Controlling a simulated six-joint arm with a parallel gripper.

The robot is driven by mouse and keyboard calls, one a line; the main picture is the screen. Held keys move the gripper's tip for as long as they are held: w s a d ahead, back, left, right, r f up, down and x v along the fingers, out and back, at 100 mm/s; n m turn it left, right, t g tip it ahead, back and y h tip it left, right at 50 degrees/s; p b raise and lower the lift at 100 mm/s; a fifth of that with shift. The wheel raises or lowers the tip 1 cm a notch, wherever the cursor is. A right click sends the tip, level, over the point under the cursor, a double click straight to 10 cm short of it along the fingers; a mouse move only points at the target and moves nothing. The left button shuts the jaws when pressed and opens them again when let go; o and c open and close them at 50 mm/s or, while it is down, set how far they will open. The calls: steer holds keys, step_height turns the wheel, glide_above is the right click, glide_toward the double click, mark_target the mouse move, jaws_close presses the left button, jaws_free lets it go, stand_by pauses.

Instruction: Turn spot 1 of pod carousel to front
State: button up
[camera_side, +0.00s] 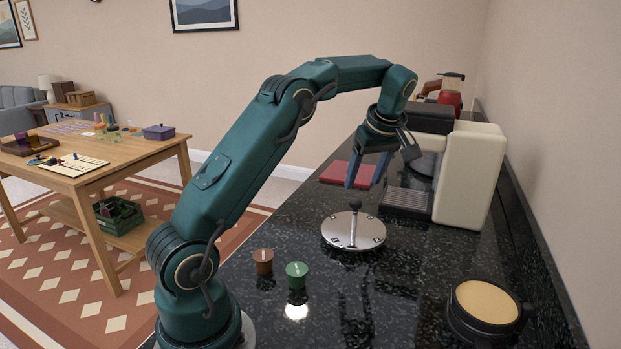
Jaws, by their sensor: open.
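The pod carousel (338,235) is a round silvery disc on the dark counter. A post with a dark knob (355,204) stands at its middle. Small dark marks show near its rim, too small to read, so I cannot tell which spot is which. My gripper (365,184) is open and empty, pointing down above the far side of the carousel, close to the knob in the picture. I cannot tell whether it touches the knob. A brown pod (263,261) and a green pod (297,275) stand on the counter in front of the carousel, to its left.
A cream coffee machine (468,177) with a dark drip grate (405,200) stands right of the carousel. A red flat item (335,173) lies behind it. A round dark container with a tan top (485,303) sits at front right. The counter (390,300) between is clear.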

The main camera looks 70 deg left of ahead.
mark_target(357, 201)
steer(key=shift+x, duration=3)
steer(key=shift+d+f, duration=0.1)
steer(key=shift+d, duration=0.1)
steer(key=shift+c, duration=0.4)
jaws_close()
